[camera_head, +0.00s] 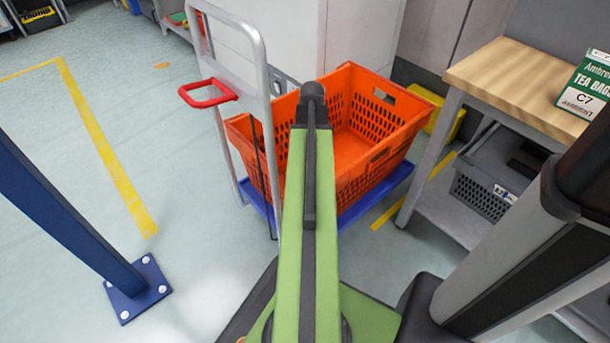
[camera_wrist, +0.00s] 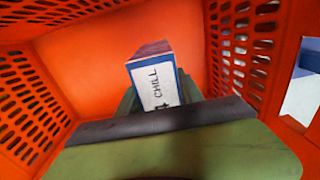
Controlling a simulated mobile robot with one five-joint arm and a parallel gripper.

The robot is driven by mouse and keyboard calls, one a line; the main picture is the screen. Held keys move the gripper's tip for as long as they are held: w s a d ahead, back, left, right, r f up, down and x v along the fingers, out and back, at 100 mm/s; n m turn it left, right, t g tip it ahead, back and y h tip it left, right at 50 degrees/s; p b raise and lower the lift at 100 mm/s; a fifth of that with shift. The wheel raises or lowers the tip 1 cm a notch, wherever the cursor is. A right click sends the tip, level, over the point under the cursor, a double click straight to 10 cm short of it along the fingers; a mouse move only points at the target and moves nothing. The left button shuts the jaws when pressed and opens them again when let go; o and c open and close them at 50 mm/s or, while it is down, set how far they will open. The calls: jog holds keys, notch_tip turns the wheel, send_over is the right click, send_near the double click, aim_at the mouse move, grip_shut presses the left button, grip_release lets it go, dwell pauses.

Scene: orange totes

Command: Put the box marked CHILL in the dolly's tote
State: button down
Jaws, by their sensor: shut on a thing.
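The box marked CHILL (camera_wrist: 154,78) has a white label with blue edges and shows in the wrist view, upright with its label towards the camera. My gripper (camera_wrist: 158,98) is shut on it, with a green finger at each side. The box is inside the orange tote (camera_wrist: 80,60), whose walls surround it; I cannot tell whether it touches the floor. In the head view the tote (camera_head: 352,140) sits on the blue dolly (camera_head: 376,198). There my green arm reaches over the tote and hides the gripper and box. The visible tote floor looks empty.
The dolly's grey handle frame with a red grip (camera_head: 208,92) stands left of the tote. A wooden-topped bench (camera_head: 510,78) at the right bears a green tea bags box (camera_head: 585,84). A blue post (camera_head: 70,225) stands at the left. Open floor lies between post and dolly.

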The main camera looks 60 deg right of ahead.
jog(key=w+f, duration=0.1)
jog(key=w+a+f+b, duration=0.1)
jog(key=shift+w, duration=0.4)
jog(key=shift+f+b, duration=2.5)
jog(key=shift+f, duration=0.05)
jog(key=c, duration=0.8)
grip_release()
jog(key=shift+o, duration=0.2)
jog(key=shift+r, duration=0.1)
notch_tip(320, 180, up, 13)
jog(key=p, duration=1.3)
jog(key=shift+r, duration=0.2)
jog(key=shift+f, duration=0.1)
